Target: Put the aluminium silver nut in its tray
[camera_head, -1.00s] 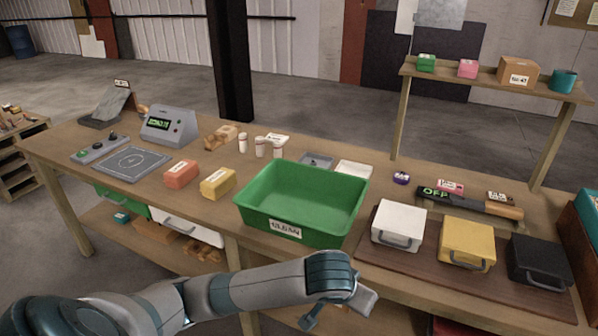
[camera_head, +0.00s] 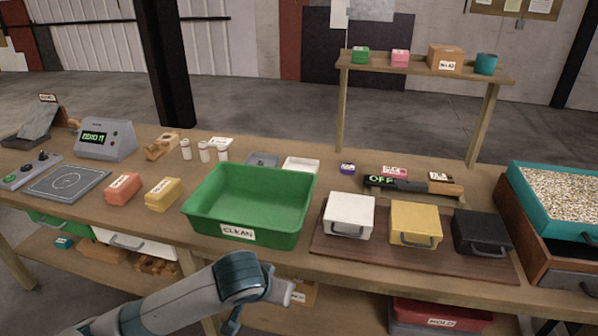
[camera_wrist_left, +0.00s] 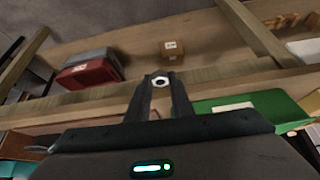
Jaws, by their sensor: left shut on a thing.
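My left arm comes in at the bottom of the head view, in front of the bench. In the left wrist view my left gripper (camera_wrist_left: 160,88) is shut on a small silver nut (camera_wrist_left: 160,83), held at the fingertips. The nut is not visible in the head view. Two small shallow trays, one grey (camera_head: 262,159) and one white (camera_head: 301,165), lie behind the green bin; I cannot tell which is the nut's tray. The gripper is apart from both, on the near side of the bench. My right gripper is not in view.
The green bin (camera_head: 238,233), labelled CLEAN, stands at the bench's front edge. White (camera_head: 349,215), yellow (camera_head: 415,224) and black (camera_head: 481,232) handled boxes stand right of it. A teal tray (camera_head: 524,198) of granules is at far right. A red HOLD bin (camera_head: 440,316) sits below.

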